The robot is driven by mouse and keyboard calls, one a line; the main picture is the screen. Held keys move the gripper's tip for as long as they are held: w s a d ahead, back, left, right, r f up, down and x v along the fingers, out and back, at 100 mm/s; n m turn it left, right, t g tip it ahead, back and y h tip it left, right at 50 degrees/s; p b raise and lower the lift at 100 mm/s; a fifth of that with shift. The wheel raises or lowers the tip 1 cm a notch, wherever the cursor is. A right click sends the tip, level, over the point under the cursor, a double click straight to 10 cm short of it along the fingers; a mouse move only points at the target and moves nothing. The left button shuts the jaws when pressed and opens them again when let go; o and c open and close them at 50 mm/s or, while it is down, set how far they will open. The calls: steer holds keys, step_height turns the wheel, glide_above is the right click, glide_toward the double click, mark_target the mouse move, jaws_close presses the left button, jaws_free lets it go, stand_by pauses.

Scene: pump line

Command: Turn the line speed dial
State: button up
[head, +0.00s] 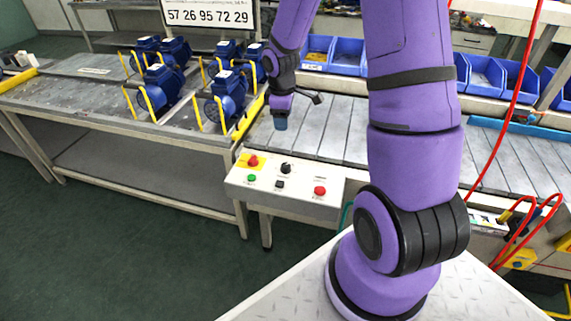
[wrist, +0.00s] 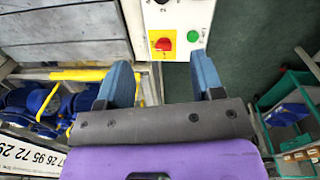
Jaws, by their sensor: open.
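The control panel (head: 262,198) is a pale box at the front of the line. A black round dial (head: 286,168) stands in its upper row, right of a red knob on a yellow plate (head: 253,161); the labels are too small to read. In the wrist view, the panel (wrist: 180,18) is at the top, with the dial (wrist: 162,2) cut by the upper edge. My gripper (head: 280,123) is above and behind the panel, apart from the dial. In the wrist view, its two blue fingers (wrist: 162,74) are spread with nothing between them.
The panel also has a green button (head: 251,178), a black square one (head: 280,185) and a red button (head: 320,190). Blue pumps (head: 165,85) with yellow holders stand on the left bench. A grey slatted conveyor (head: 335,130) runs behind the panel, with blue bins (head: 345,57) beyond.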

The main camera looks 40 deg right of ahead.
steer(key=n, duration=0.2)
glide_above(286, 165)
step_height(286, 165, down, 9)
steer(key=shift+g+y, duration=0.3)
steer(key=shift+y, duration=0.1)
step_height(286, 165, down, 11)
steer(key=shift+f, duration=0.15)
steer(key=shift+c, duration=0.4)
steer(key=c, duration=0.8)
steer(key=shift+c, duration=0.2)
steer(key=shift+m, duration=0.4)
steer(key=m, duration=0.5)
steer(key=shift+m, duration=0.3)
steer(key=m, duration=0.5)
steer(key=shift+w+m, duration=0.1)
steer(key=shift+m, duration=0.2)
